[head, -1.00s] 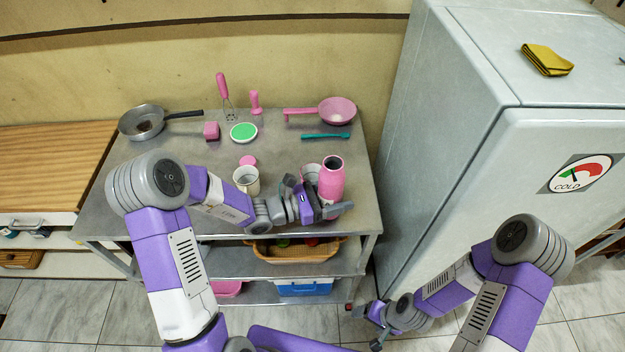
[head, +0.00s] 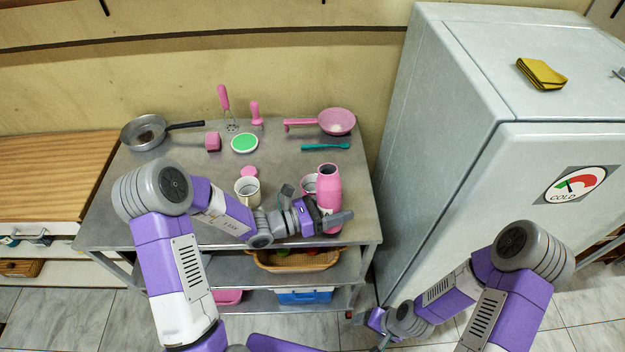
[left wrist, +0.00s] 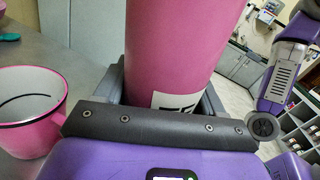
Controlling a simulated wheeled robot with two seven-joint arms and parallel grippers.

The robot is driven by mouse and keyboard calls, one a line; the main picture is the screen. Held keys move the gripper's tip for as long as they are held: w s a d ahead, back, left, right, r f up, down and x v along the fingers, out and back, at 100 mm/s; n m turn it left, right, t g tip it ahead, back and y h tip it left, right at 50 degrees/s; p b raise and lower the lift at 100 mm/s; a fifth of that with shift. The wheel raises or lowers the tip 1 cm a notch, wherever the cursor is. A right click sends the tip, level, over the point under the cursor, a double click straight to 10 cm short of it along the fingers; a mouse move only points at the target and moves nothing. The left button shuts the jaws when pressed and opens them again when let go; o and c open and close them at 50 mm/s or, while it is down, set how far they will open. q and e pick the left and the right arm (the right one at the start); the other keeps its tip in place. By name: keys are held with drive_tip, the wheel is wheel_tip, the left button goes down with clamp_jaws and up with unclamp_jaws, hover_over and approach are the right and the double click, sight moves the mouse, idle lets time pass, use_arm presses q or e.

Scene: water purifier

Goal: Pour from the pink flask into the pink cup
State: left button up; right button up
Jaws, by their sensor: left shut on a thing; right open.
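The pink flask (head: 328,188) stands nearly upright at the front right of the metal table, with its open mouth up. My left gripper (head: 325,213) is shut around its lower body. In the left wrist view the flask (left wrist: 176,50) fills the middle between the fingers. The pink cup (head: 309,184) is just left of the flask, partly hidden behind it and the gripper. The cup (left wrist: 30,125) also shows at the left of the left wrist view, upright and apart from the flask. My right gripper (head: 378,330) is open and empty, low in front of the fridge.
A white mug (head: 247,188) stands left of the pink cup, near my left arm. A pan (head: 143,132), a green-topped round dish (head: 244,143), a pink strainer (head: 337,121) and a teal utensil (head: 325,147) lie farther back. The fridge (head: 450,130) stands close on the right.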

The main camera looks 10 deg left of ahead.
use_arm(q)
drive_tip(key=shift+d+f+n, duration=0.15)
drive_tip(key=shift+f+n, duration=0.45)
drive_tip(key=shift+n, duration=0.2)
drive_tip(key=shift+s+n+p, duration=0.15)
drive_tip(key=shift+n+p, duration=0.15)
drive_tip(key=shift+n, duration=0.9)
drive_tip(key=shift+f+n+t, duration=0.15)
drive_tip(key=shift+n+t, duration=0.15)
drive_tip(key=shift+n, duration=0.5)
drive_tip(key=shift+s+d+f+n, duration=0.15)
drive_tip(key=shift+s+n, duration=0.05)
drive_tip(key=shift+n, duration=0.35)
drive_tip(key=shift+s+d+f+n, duration=0.1)
drive_tip(key=shift+s+f+n, duration=0.1)
drive_tip(key=shift+n, duration=0.35)
drive_tip(key=shift+d, duration=0.1)
drive_tip(key=shift+s+d+f+n, duration=0.15)
drive_tip(key=shift+s+f+n, duration=0.1)
drive_tip(key=shift+n, duration=0.45)
drive_tip(key=shift+s+d+f+n, duration=0.15)
drive_tip(key=shift+s+f+n, duration=0.1)
drive_tip(key=shift+n, duration=0.45)
drive_tip(key=shift+s+d+r+n+t+p, duration=0.15)
drive_tip(key=shift+r+n+t+p, duration=0.2)
drive_tip(key=shift+r+n, duration=0.55)
